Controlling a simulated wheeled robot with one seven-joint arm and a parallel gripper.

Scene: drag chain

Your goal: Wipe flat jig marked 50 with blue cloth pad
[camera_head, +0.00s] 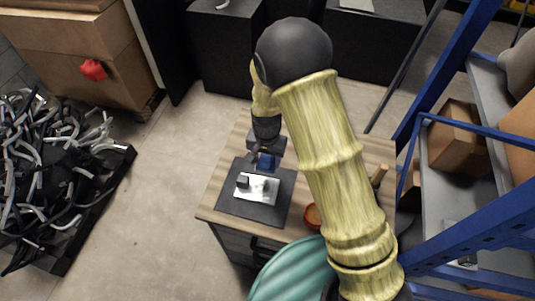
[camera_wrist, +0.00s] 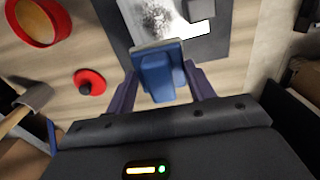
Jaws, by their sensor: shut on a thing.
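The flat jig (camera_head: 262,188) is a pale plate lying on a dark mat (camera_head: 230,200) on the wooden table. In the wrist view the jig (camera_wrist: 184,28) shows a dark speckled smudge on its light face. I cannot read a number on it. My gripper (camera_wrist: 162,88) is shut on the blue cloth pad (camera_wrist: 160,72), which sits between the two fingers at the near edge of the jig. I cannot tell whether the pad touches the jig. In the head view the blue pad (camera_head: 266,161) shows just behind the jig, below my wrist.
A red-orange bowl (camera_wrist: 38,20), a red knobbed object (camera_wrist: 90,82) and a wooden-handled tool (camera_wrist: 28,103) lie on the table (camera_head: 216,190) beside the mat. A small dark block (camera_head: 243,182) is at the jig's left. Blue shelving (camera_head: 450,125) stands at right.

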